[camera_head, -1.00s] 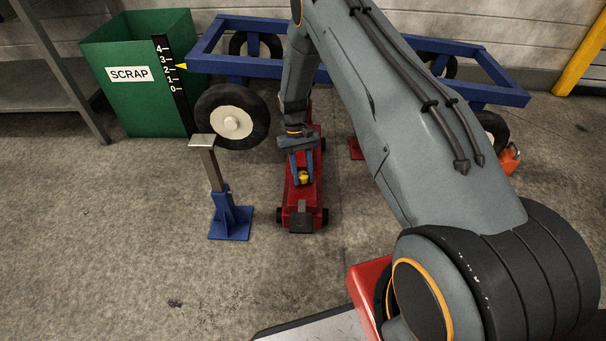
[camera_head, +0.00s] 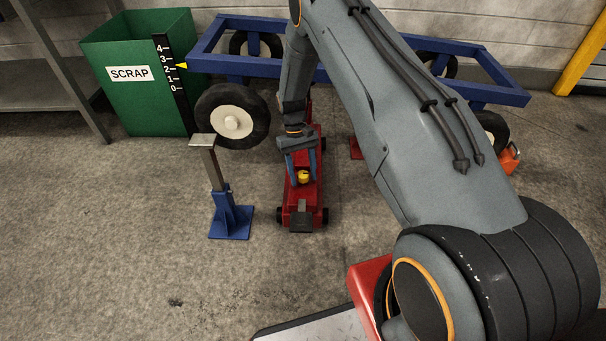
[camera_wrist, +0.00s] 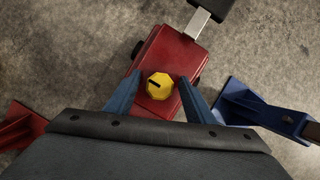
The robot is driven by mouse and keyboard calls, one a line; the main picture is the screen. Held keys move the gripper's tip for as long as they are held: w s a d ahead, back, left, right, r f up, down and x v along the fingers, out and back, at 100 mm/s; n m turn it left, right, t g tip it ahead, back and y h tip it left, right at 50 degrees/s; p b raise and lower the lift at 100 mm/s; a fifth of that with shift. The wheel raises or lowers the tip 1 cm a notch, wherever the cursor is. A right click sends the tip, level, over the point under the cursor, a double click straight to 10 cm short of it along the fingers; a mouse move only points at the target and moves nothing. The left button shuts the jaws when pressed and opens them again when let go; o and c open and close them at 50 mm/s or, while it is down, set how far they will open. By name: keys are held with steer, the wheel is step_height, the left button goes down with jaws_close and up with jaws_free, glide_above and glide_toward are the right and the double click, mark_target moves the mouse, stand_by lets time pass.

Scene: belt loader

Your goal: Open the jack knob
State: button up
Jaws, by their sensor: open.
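The yellow jack knob (camera_head: 304,176) sits on top of the red floor jack (camera_head: 300,203). In the wrist view the knob (camera_wrist: 160,86) is a faceted yellow disc with a dark line pointing left. My gripper (camera_head: 304,180) is over the jack. In the wrist view its two blue fingers (camera_wrist: 158,90) stand open, one on each side of the knob, with a gap on both sides. The knob is not held. The far part of the jack is hidden behind my arm.
A blue axle stand (camera_head: 231,217) stands left of the jack. A blue frame with wheels (camera_head: 232,114) is behind, beside a height scale (camera_head: 176,84). A green scrap bin (camera_head: 135,100) is at the back left. An orange object (camera_head: 510,158) lies right. The front left floor is clear.

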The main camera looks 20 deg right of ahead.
steer(key=shift+r, duration=0.1)
steer(key=p+v, duration=0.2)
steer(key=v, duration=0.5)
steer(key=shift+w+r, duration=0.2)
steer(key=shift+r, duration=0.1)
